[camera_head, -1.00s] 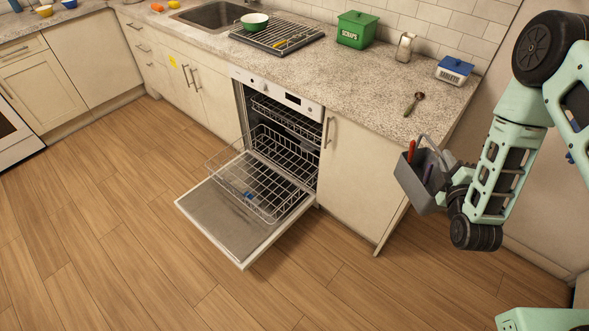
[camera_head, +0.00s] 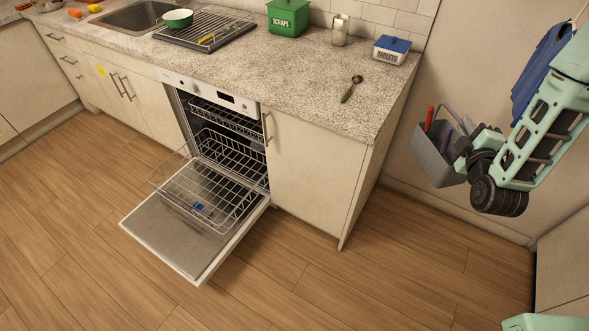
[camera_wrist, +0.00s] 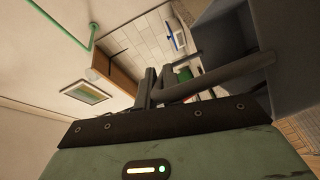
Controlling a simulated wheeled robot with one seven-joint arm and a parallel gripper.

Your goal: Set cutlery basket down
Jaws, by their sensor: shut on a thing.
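The grey cutlery basket (camera_head: 437,160) hangs in the air at the right of the head view, beyond the end of the counter. A red handle and a dark purple piece stick out of it. My gripper (camera_head: 468,142) is shut on the basket, at its right side. In the wrist view the basket (camera_wrist: 285,40) fills the upper right, with its grey handle running to the fingers of my gripper (camera_wrist: 150,88). The exact grip point is partly hidden. The basket looks slightly tilted in the head view.
The open dishwasher (camera_head: 205,200) has its door down and lower rack (camera_head: 205,190) pulled out. Counter front right is clear.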

